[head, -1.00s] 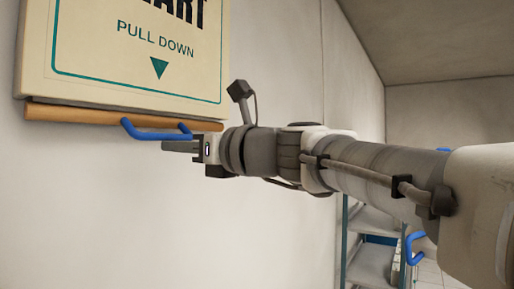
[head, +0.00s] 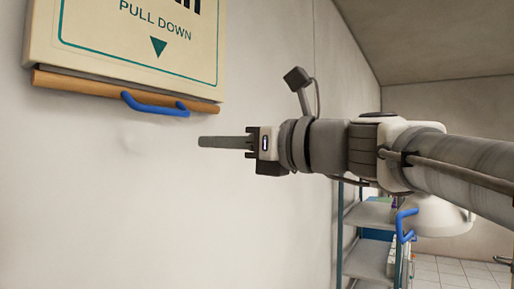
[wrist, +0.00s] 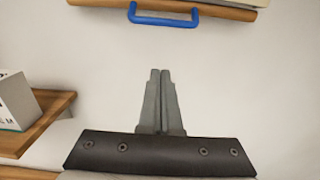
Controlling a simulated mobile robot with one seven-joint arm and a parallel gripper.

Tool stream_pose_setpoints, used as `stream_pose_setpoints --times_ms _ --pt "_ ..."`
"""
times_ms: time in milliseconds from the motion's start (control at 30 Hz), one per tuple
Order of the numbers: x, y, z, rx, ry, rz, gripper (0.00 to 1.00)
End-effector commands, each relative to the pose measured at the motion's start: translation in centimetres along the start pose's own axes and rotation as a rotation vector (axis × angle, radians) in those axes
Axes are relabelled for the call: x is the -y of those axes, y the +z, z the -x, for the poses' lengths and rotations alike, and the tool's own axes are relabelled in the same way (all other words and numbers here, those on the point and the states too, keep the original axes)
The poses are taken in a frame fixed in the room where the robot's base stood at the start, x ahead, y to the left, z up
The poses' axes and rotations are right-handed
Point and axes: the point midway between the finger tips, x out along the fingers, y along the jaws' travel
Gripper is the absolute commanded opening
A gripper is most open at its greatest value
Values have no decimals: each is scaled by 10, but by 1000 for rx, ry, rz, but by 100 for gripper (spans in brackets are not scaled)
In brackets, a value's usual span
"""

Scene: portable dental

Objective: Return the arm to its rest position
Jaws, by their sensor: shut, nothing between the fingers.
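My gripper (head: 205,142) is shut and empty in the head view, to the right of and below the blue handle (head: 155,104), with a clear gap between them. In the wrist view my gripper (wrist: 160,75) shows its two fingers together, and the blue handle (wrist: 163,17) lies beyond the fingertips at the top. My arm reaches in from the right side of the head view. The handle is fixed to a wooden bar (head: 70,85) under a cream chart panel (head: 110,50) marked "PULL DOWN" with a teal triangle.
A bare pale wall (head: 120,210) fills the left and middle. A shelf unit (head: 368,258) stands behind my arm at the lower right, with a blue handle-like part (head: 404,226) nearby. In the wrist view a wooden shelf (wrist: 45,118) with a white box (wrist: 14,102) is at the left.

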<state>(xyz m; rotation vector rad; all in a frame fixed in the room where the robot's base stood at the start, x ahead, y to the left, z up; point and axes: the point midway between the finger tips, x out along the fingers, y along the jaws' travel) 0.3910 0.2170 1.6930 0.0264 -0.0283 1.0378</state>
Motion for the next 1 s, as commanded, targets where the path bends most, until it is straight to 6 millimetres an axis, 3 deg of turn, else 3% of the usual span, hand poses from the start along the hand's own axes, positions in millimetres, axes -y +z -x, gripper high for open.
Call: stream_pose_setpoints --times_ms 233,367,467,667,800,1000 --pt "0 -2 10 -5 -1 7 0" --pt "-2 -26 15 -74 -15 119 0" --pt "-3 -69 27 -201 -22 319 0" --pt "-5 -178 76 -547 75 848 0" --pt "-6 -249 122 -778 252 1207 0" --pt "-9 -334 197 -1043 658 1660 0"
